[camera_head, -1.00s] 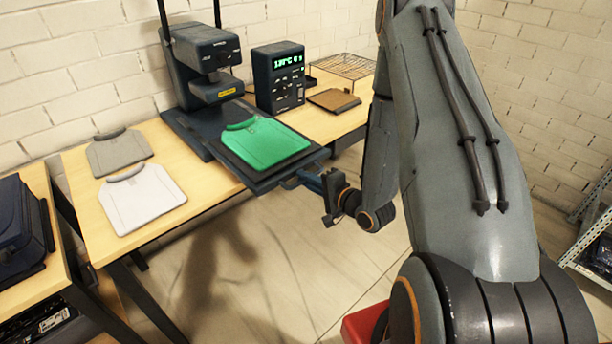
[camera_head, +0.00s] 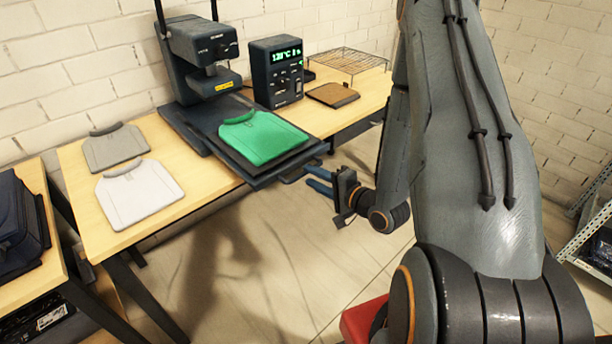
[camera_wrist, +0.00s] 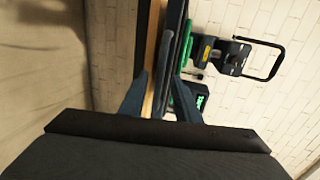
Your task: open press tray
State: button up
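The heat press (camera_head: 205,60) stands on the wooden table. Its dark tray (camera_head: 262,178) sticks out toward the front, clear of the upper press head, with a green shirt (camera_head: 262,137) lying flat on it. My gripper (camera_head: 318,180) is just off the tray's front edge, and a small gap shows between fingers and tray. Its two blue fingers are apart and nothing is held. In the wrist view the fingers (camera_wrist: 160,97) are also spread, with the tray (camera_wrist: 175,30) seen edge-on beyond them.
A control box (camera_head: 277,72) with a green display stands right of the press. A brown pad (camera_head: 333,95) and a wire rack (camera_head: 347,61) lie farther right. Grey (camera_head: 115,148) and white (camera_head: 138,194) shirts lie at left. Open floor (camera_head: 270,250) lies before the table.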

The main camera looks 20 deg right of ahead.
jog(key=shift+b+v, duration=0.35)
jog(key=shift+v, duration=1.6)
jog(key=s+a+r+n+g+h, duration=0.3)
jog(key=s+r+n+g, duration=0.2)
jog(key=s+n+g, duration=0.1)
jog(key=s+a+r+n+g+h, duration=0.3)
jog(key=s+a+r+n+g, duration=0.1)
jog(key=s+r+n+g, duration=0.2)
jog(key=s+n+g, duration=0.1)
jog(key=s, duration=0.1)
jog(key=shift+s+a, duration=0.25)
jog(key=shift+s, duration=0.15)
dwell(0.6)
